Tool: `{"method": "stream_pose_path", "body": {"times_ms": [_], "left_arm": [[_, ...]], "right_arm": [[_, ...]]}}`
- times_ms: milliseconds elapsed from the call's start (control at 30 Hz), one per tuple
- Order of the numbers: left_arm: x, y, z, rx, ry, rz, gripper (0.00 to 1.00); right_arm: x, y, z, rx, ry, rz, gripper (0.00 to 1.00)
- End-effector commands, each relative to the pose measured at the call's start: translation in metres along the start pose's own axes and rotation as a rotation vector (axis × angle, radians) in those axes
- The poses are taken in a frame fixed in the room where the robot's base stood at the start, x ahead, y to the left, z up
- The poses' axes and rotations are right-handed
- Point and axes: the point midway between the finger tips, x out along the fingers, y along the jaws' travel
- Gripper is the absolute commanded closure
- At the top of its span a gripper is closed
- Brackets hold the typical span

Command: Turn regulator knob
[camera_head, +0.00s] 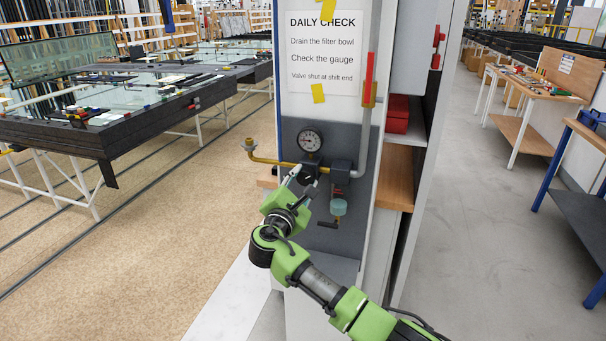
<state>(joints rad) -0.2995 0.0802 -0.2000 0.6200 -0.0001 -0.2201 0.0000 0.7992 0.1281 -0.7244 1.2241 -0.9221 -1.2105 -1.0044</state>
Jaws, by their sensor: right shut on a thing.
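A pressure gauge (309,140) with a white dial stands on a yellow pipe line on the grey panel. Right below it is the dark regulator body (311,166). My right gripper (301,178) comes up from below, at the underside of the regulator. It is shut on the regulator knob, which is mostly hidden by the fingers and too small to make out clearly. My left gripper is not in view.
A dark block and a filter bowl (339,207) hang just right of my gripper. A grey pipe with a red valve handle (369,72) rises beside them. A shelf with a red box (397,113) is at the right.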

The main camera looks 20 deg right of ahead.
Motion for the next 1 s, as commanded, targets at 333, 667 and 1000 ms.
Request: {"method": "stream_pose_path", "body": {"times_ms": [333, 667, 1000], "left_arm": [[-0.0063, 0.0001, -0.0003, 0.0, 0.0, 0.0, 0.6], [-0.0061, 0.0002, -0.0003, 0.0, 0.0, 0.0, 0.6], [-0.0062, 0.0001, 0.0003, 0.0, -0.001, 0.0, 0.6]], "right_arm": [[-0.0003, -0.001, -0.0009, -0.052, 0.003, -0.001, 0.89], [-0.0003, -0.0013, -0.0011, -0.052, 0.003, -0.001, 0.62], [-0.0002, -0.0005, -0.0004, -0.051, 0.002, -0.001, 0.51]]}}
